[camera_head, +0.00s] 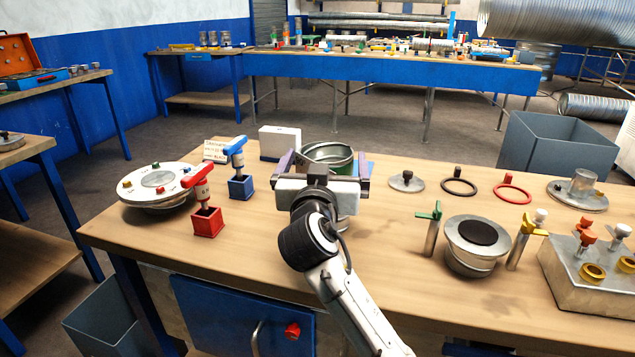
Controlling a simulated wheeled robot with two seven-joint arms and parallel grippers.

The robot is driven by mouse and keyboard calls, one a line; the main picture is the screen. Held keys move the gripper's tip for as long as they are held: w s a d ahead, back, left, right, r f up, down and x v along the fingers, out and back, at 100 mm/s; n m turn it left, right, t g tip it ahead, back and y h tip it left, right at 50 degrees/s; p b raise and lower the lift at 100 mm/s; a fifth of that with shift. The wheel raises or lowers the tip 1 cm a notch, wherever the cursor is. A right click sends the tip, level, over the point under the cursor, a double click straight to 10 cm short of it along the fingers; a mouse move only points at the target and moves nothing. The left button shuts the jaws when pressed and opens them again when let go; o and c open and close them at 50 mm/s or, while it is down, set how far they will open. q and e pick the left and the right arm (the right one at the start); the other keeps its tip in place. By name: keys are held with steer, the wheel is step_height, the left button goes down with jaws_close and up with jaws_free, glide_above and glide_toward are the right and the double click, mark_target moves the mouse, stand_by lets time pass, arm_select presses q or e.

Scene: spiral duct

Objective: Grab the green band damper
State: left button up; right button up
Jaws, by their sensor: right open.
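A round metal can-like piece with a green band (329,152) stands on the workbench, just beyond my right gripper; it looks like the green band damper. My right gripper (324,166) is open, with one finger on each side of this piece. I cannot tell whether the fingers touch it. The gripper body and wrist hide most of its near side and lower part. My left gripper is not in view.
A white box (280,142) stands close behind and left of the gripper. Blue (241,187) and red (207,221) handled pieces stand to the left. A small metal tube with a green handle (430,232) stands right, beside a round metal cap (472,245).

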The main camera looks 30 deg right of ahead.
steer(key=shift+w+d, duration=0.15)
steer(key=shift+w, duration=0.05)
steer(key=shift+s+r, duration=0.1)
steer(key=shift+r, duration=0.05)
steer(key=c, duration=1.9)
